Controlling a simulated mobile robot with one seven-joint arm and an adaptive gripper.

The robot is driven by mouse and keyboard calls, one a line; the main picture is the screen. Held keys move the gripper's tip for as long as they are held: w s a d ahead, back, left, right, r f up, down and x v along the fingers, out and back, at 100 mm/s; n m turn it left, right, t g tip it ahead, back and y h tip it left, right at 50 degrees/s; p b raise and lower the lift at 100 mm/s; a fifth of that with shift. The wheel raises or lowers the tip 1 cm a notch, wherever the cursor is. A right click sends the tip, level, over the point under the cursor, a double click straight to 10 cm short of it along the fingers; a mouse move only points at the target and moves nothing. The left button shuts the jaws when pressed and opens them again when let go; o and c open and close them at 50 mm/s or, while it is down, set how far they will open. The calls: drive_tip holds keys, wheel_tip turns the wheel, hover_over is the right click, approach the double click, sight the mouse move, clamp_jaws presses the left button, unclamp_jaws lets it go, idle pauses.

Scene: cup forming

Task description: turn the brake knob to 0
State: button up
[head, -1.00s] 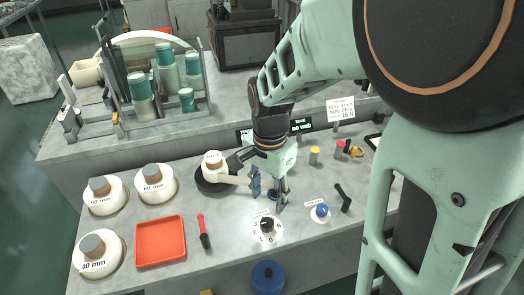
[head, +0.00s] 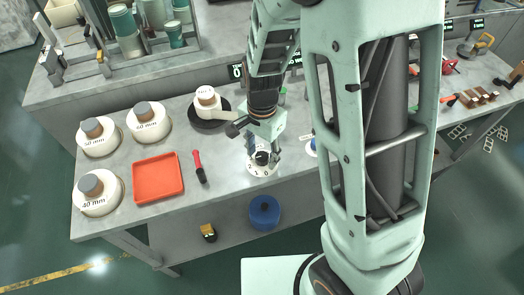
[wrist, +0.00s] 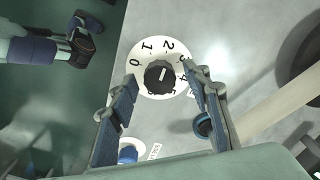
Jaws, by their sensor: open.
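The brake knob (wrist: 158,76) is a black ribbed knob on a round white dial (wrist: 175,90) with printed numbers. Its white pointer line aims up and slightly right, near the 2; the 0 is at the dial's upper left. In the head view the knob (head: 262,158) sits on the bench's front part, below my gripper (head: 263,154). In the wrist view my gripper (wrist: 158,80) is open, its fingers on either side of the dial with the knob between them. A gap shows between the fingers and the knob; I cannot tell their height above the dial.
A blue knob (wrist: 128,152) with a label is near the left finger. Left of the dial lie a red-and-black tool (head: 199,167) and an orange tray (head: 158,177). White weights (head: 97,192) stand at far left.

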drive_tip(key=c, duration=1.1)
drive_tip(key=shift+c, duration=0.2)
drive_tip(key=shift+n, duration=0.3)
drive_tip(key=n+b, duration=0.1)
drive_tip(key=n, duration=0.2)
drive_tip(key=shift+n, duration=0.4)
drive_tip(key=n+b, duration=0.1)
drive_tip(key=n, duration=0.8)
drive_tip(key=shift+n, duration=2.2)
